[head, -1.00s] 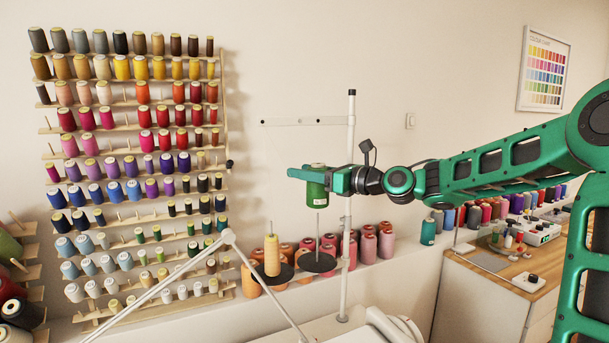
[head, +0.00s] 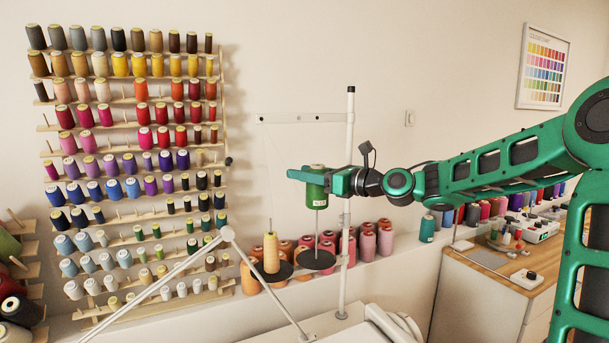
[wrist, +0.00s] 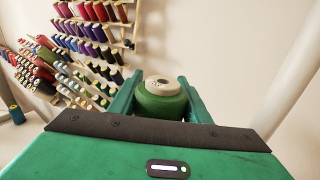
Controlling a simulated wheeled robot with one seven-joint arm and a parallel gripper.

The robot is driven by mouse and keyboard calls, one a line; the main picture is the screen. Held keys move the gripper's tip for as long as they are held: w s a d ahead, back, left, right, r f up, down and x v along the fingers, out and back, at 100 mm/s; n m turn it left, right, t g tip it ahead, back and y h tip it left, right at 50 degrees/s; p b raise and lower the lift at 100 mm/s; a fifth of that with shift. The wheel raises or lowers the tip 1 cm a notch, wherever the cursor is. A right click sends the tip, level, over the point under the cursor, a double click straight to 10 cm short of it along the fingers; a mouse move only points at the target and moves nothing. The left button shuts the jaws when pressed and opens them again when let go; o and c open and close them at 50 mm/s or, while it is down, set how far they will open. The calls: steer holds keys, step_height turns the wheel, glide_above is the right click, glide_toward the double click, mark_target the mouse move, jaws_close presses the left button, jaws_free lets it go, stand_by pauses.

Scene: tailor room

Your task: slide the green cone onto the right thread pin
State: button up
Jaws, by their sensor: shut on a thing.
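My gripper (head: 318,175) is shut on the green cone (head: 316,192), which hangs upright between the fingers with its pale top uppermost. In the wrist view the cone (wrist: 160,100) sits between both green fingers. The right thread pin (head: 317,230) rises from a black disc (head: 318,261) directly below the cone and lines up with it in the head view. The pin's tip is not visible; I cannot tell whether it is inside the cone's bottom or behind it. The cone is well above the disc.
A yellow cone (head: 271,253) stands on the left pin, its tip showing above. A white pole (head: 348,215) rises just right of my gripper, with a crossbar (head: 300,120) behind. Pink and orange cones (head: 367,243) line the ledge. A thread rack (head: 130,170) fills the left wall.

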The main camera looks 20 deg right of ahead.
steer(key=shift+f, duration=1.1)
stand_by(0.3)
step_height(320, 180, down, 9)
stand_by(2.6)
steer(key=shift+f, duration=0.3)
steer(key=shift+f, duration=1.5)
steer(key=o, duration=1.2)
steer(key=v, duration=1.1)
steer(key=shift+f, duration=0.15)
